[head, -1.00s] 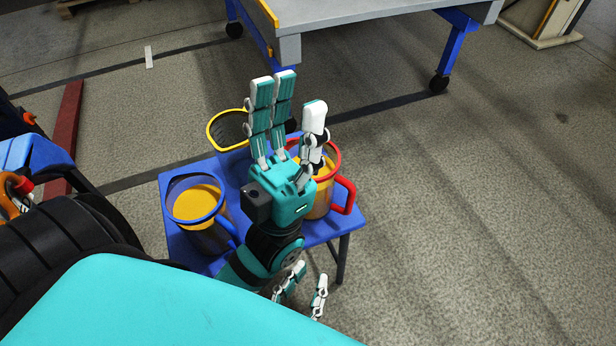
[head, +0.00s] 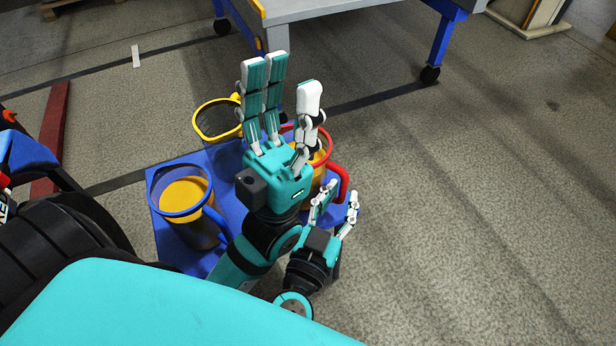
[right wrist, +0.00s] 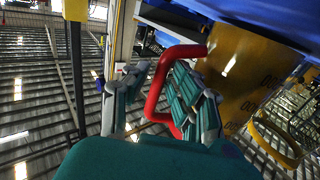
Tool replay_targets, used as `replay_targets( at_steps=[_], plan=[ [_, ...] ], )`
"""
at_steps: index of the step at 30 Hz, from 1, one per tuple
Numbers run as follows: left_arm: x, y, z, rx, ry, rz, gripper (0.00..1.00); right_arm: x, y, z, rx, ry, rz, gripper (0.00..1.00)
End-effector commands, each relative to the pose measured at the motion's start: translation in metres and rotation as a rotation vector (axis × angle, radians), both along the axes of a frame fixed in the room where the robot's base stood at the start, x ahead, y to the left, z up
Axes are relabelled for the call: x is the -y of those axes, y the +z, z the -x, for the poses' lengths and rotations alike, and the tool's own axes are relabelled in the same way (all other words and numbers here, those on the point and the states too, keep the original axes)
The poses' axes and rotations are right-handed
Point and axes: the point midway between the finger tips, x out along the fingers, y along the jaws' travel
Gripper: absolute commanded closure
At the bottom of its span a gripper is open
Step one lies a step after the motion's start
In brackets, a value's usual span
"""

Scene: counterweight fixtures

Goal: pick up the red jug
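The red jug (head: 343,180) has a red rim and handle and an orange-brown body. It stands at the right of a small blue table, partly hidden behind my left gripper (head: 287,78). That gripper is open and empty, its fingers pointing up above the table. My right gripper (head: 342,190) is open at the red jug's handle. In the right wrist view, the red handle (right wrist: 158,88) lies between the spread fingers of my right gripper (right wrist: 150,90), beside the jug's brownish body (right wrist: 238,75). I cannot tell whether the fingers touch it.
The blue table (head: 172,250) also holds a blue-rimmed jug (head: 185,195) at left and a yellow-rimmed jug (head: 218,120) at the back. A grey workbench (head: 330,8) on blue wheeled legs stands behind. Floor to the right is clear.

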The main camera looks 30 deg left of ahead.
Motion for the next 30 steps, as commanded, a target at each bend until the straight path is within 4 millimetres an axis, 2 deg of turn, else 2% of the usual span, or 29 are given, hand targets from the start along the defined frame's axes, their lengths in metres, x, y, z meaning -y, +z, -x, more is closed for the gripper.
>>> replay_targets(
  at_steps=[4,11,17,30],
  plan=[
    [-0.0001,0.0071,0.0002,0.028,0.001,0.001,0.6,-0.0011,-0.0004,-0.014,0.0,0.001,0.002,0.75],
    [-0.0014,0.0107,0.0016,0.038,0.004,0.012,0.6,-0.0012,-0.0003,-0.0154,-0.002,0.001,0.001,0.75],
    [-0.0014,0.0094,0.0011,0.033,0.004,0.012,0.6,-0.0012,-0.0003,-0.0152,-0.002,0.001,0.001,1.0],
    [-0.0004,0.0064,-0.0003,0.025,0.002,0.004,0.6,-0.0013,-0.0003,-0.015,-0.002,0.002,0.001,1.0]
  ],
)
